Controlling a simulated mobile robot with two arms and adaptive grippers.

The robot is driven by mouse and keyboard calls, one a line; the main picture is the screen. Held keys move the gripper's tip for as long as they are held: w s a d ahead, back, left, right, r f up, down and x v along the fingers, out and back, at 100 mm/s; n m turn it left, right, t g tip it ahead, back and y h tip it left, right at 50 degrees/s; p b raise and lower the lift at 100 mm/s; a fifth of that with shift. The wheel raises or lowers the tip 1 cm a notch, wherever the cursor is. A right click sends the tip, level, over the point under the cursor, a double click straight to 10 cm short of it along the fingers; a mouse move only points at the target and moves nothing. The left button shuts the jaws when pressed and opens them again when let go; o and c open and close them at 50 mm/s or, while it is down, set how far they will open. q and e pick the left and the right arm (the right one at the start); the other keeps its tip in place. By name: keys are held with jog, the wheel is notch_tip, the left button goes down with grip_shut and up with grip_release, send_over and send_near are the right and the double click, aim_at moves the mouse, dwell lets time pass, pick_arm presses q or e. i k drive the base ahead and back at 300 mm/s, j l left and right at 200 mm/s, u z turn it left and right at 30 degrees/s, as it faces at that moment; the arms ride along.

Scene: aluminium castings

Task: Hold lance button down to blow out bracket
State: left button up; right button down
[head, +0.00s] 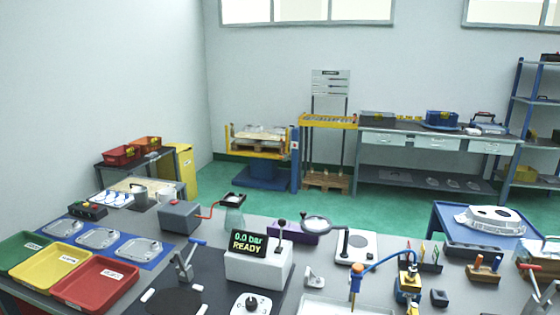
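A small light-grey angled bracket (314,277) stands on the grey bench, right of the display box. What looks like the air lance, a yellow tool (355,285) with a blue upper end, stands upright over a pale tray (325,306) at the front edge. A blue hose (385,256) arches from it to a yellow-and-blue unit (408,284). I cannot make out the lance's button. The display box (249,243) reads "0.0 bar READY" in green and yellow. Neither of my grippers is in view.
Green, yellow and red bins (95,284) fill the front left, beside a blue mat (132,262) with several castings. A magnifier (317,225), a purple block (292,232) and a white scale-like plate (357,247) stand behind the bracket. A large casting (490,220) sits at right.

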aim_at(358, 268)
jog(key=i+j, duration=0.35)
jog(key=j, duration=0.15)
jog(key=i+j, duration=0.7)
jog(key=j, duration=0.25)
jog(key=z, duration=1.2)
